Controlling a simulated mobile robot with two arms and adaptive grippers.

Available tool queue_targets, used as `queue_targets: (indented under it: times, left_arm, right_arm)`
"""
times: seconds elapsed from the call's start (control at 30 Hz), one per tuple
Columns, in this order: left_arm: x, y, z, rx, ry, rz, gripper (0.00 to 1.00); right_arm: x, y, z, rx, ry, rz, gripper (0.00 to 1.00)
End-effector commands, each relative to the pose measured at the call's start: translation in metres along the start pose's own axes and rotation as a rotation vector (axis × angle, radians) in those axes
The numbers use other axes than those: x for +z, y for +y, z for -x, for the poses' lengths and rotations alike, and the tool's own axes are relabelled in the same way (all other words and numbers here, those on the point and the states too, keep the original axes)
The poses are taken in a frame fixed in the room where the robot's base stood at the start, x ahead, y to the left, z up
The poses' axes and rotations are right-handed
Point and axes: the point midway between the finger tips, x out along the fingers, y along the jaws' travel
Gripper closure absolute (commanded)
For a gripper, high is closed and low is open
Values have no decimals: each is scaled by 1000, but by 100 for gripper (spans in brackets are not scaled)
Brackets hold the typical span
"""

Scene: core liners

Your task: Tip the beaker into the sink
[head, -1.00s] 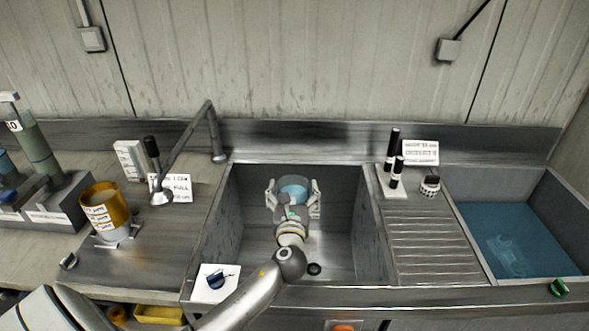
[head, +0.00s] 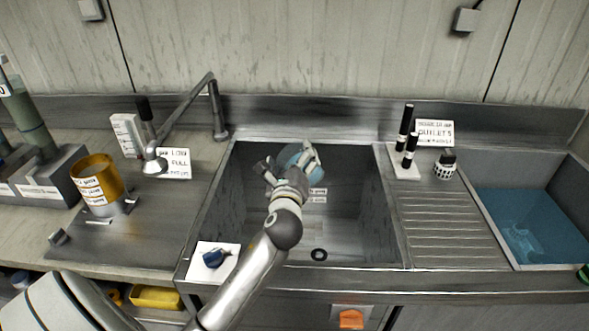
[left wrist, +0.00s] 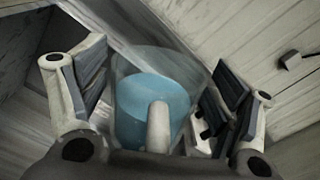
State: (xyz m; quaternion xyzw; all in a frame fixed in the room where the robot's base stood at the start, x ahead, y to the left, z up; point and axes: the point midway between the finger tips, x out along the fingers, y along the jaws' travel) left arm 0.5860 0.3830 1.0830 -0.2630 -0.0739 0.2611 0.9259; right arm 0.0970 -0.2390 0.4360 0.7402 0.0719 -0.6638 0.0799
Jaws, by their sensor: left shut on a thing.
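The beaker (head: 298,157) is clear with pale blue liquid and sits over the back part of the deep grey sink (head: 345,215). My left gripper (head: 289,160) is shut on it, one finger on each side, and is rolled so that the right finger is higher. The beaker looks tilted with it. In the left wrist view the beaker (left wrist: 150,105) stands between the two fingers, with blue liquid still inside and the sink's edge and wall slanting behind. The gripper hides part of the beaker in the head view. My right gripper is not in view.
A faucet (head: 213,110) and an amber container (head: 97,185) stand left of the sink. A basin of blue liquid (head: 525,225) is far right.

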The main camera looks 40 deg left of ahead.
Motion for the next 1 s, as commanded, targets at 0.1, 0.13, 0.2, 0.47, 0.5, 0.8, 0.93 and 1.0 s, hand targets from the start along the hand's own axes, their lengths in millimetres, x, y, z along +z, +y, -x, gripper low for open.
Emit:
queue_targets:
  times: [0.1, 0.13, 0.2, 0.47, 0.5, 0.8, 0.93, 1.0]
  left_arm:
    - [-6, 6, 0, -1, -2, 88, 46]
    - [-6, 7, 0, 0, -2, 110, 46]
    - [-6, 9, 0, -1, -3, 160, 46]
    - [-7, 16, 0, -1, -3, 347, 46]
    - [-8, 17, 0, -1, -2, 376, 46]
    - [-12, 26, 0, 1, 1, 733, 46]
    - [-16, 32, 0, 1, 0, 928, 46]
    - [-21, 34, 0, 0, 1, 1028, 46]
  right_arm:
    - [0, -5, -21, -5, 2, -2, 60]
    - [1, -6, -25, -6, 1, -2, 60]
    - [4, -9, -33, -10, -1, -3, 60]
    - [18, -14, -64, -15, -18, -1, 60]
    - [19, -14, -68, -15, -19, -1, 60]
    - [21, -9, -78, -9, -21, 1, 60]
    - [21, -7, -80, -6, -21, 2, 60]
    - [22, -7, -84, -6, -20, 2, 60]
